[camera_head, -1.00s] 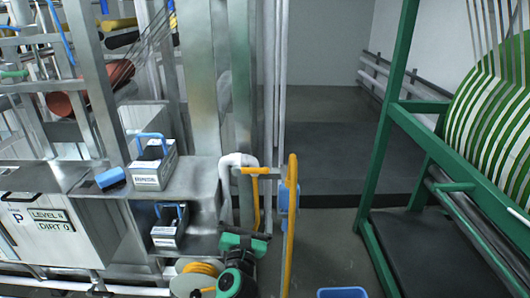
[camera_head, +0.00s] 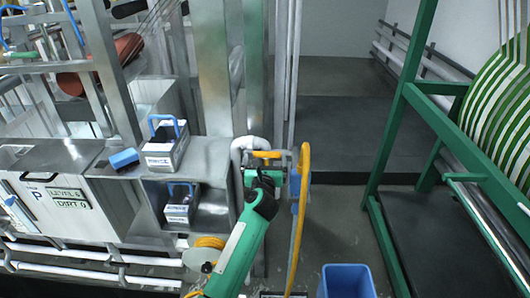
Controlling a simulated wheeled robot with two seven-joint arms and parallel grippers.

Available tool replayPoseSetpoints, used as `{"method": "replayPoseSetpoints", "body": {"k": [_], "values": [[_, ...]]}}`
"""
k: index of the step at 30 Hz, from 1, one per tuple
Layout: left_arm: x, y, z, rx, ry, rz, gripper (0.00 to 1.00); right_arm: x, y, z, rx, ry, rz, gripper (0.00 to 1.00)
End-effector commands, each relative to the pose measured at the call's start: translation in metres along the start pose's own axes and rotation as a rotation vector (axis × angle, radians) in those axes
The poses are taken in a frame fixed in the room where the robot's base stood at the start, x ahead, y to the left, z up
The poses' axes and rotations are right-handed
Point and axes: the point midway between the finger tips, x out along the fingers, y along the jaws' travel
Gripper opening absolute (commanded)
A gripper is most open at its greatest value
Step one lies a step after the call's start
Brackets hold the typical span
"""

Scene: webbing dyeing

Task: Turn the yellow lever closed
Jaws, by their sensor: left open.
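The yellow lever (camera_head: 265,154) is on the pipework beside the steel post, near the white pipe elbow. My left gripper (camera_head: 264,174) is at the end of a green arm that rises from the bottom of the picture. Its black fingers are just below the lever and hide part of it. The gripper is open. I cannot tell whether the fingers touch the lever. My right gripper is not in view.
A long yellow curved bar (camera_head: 301,215) stands close to the right of my left gripper. A steel shelf (camera_head: 210,152) with a boxed tool (camera_head: 166,145) and a blue block (camera_head: 124,158) is at left. A blue bin (camera_head: 346,282) stands on the floor. A green frame (camera_head: 400,120) is at right.

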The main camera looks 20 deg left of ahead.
Motion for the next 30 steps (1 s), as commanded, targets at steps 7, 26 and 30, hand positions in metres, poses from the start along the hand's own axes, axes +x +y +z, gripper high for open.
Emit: {"method": "replayPoseSetpoints", "body": {"k": [7,26,30], "values": [[0.026,0.0,0.0,0.002,0.0,0.0,1.0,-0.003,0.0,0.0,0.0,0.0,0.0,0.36],[0.03,0.0,0.0,0.001,0.0,0.0,0.54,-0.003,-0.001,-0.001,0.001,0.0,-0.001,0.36],[0.03,0.0,0.0,-0.006,0.0,0.0,0.54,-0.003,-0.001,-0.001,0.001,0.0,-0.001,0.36]]}}
